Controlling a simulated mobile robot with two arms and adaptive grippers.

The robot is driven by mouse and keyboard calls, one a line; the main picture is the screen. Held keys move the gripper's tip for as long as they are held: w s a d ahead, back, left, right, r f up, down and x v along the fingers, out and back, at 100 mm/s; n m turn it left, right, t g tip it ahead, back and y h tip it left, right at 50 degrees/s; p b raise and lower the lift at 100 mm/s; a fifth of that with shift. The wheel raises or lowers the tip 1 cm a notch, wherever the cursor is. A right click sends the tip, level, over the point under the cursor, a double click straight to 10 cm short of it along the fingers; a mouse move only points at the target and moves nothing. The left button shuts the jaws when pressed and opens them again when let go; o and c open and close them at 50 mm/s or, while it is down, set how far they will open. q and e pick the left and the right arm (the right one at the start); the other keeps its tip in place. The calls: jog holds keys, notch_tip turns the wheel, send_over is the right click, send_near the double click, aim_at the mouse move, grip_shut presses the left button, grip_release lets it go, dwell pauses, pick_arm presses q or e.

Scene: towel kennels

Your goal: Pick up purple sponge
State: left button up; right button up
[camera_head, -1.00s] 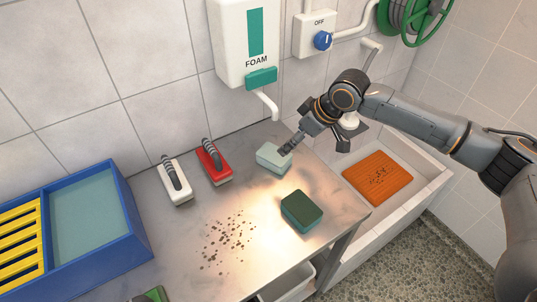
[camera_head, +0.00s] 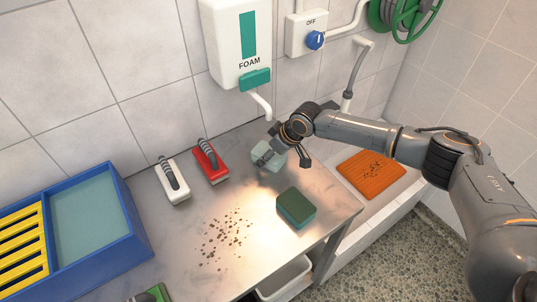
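No purple sponge shows in the head view. A pale grey-green sponge (camera_head: 268,161) lies at the back right of the metal table, partly hidden by my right gripper. A dark green sponge with a teal lower layer (camera_head: 296,208) lies nearer the front right edge. My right gripper (camera_head: 284,158) is just over the pale sponge with its fingers spread apart, one over the sponge and one to its right. I cannot tell whether it touches the sponge. My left gripper is out of view.
A white-handled brush (camera_head: 173,183) and a red one (camera_head: 210,163) stand left of the pale sponge. Dirt specks (camera_head: 225,235) lie mid-table. A blue tray (camera_head: 118,250) is at the left. An orange mat (camera_head: 371,174) lies in the trough at right. The foam dispenser (camera_head: 233,45) hangs above.

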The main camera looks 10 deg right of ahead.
jog(key=c, duration=0.9)
jog(key=shift+s+d+r, duration=0.1)
jog(key=shift+s, duration=0.05)
jog(key=shift+s+r+b, duration=0.1)
jog(key=shift+s+b, duration=0.05)
jog(key=shift+b, duration=0.15)
jog(key=r, duration=0.2)
jog(key=r+b, duration=0.1)
jog(key=r, duration=0.1)
jog(key=s+r+b, duration=0.1)
jog(key=r, duration=0.1)
jog(key=shift+d+r, duration=0.2)
jog(key=shift+d, duration=0.1)
jog(key=s+d+b, duration=0.1)
jog(key=s+d, duration=0.1)
jog(key=s, duration=0.3)
jog(key=s+d+b, duration=0.1)
jog(key=s+d, duration=0.1)
jog(key=s, duration=0.4)
jog(key=s+d+b, duration=0.1)
jog(key=s+d, duration=0.2)
jog(key=s, duration=0.3)
jog(key=shift+r+b, duration=0.15)
jog(key=shift+b, duration=0.2)
